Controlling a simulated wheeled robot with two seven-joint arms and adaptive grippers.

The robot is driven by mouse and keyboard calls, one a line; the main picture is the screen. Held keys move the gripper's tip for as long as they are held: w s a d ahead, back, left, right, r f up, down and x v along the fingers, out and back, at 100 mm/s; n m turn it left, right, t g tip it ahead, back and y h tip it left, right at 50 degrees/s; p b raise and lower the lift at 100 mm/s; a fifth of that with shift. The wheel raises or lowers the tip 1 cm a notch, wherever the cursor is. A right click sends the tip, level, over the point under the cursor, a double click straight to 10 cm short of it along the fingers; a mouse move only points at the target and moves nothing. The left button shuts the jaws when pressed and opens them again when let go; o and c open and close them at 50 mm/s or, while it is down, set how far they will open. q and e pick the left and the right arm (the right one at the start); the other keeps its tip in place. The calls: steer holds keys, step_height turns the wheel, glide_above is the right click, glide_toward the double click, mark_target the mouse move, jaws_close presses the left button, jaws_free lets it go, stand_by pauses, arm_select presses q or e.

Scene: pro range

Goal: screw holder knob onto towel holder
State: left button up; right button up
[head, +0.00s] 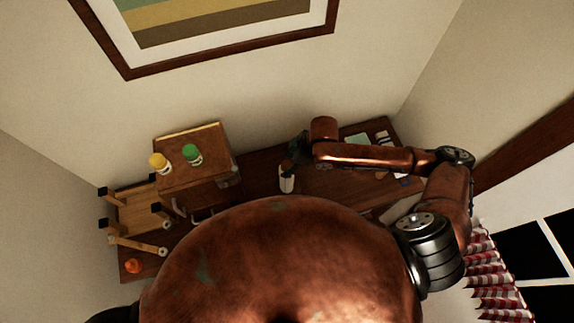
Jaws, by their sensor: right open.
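A small white cylinder (286,182), which looks like a towel roll on the towel holder, stands upright on the dark wooden counter. My right arm reaches in from the right, and its dark right gripper (289,164) points down just above the top of this cylinder. The gripper is open. Whether its fingertips touch or surround the top is too small to tell. I cannot make out the holder knob; it may be hidden by the gripper. My left gripper is not in view.
A wooden box (190,160) at the left bears a yellow-capped jar (159,163) and a green-lidded jar (192,154). A wooden rack (137,209) and an orange object (132,266) lie farther left. The counter (322,182) is clear right of the cylinder. My body hides the front.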

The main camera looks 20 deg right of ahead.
steer(key=n, duration=0.2)
steer(key=n+g, duration=0.1)
steer(key=shift+w+d+r+n+y, duration=0.1)
steer(key=shift+w+n+y, duration=0.2)
steer(key=shift+n, duration=0.1)
steer(key=shift+s+n+g, duration=0.15)
steer(key=shift+n+g, duration=0.45)
steer(key=shift+n, duration=0.5)
steer(key=shift+c, duration=0.3)
steer(key=c, duration=1.1)
steer(key=shift+s+m+t, duration=0.15)
steer(key=shift+m+t, duration=0.35)
steer(key=shift+m, duration=0.7)
steer(key=shift+c, duration=0.4)
steer(key=m+t, duration=0.1)
steer(key=m, duration=0.2)
steer(key=shift+m, duration=0.3)
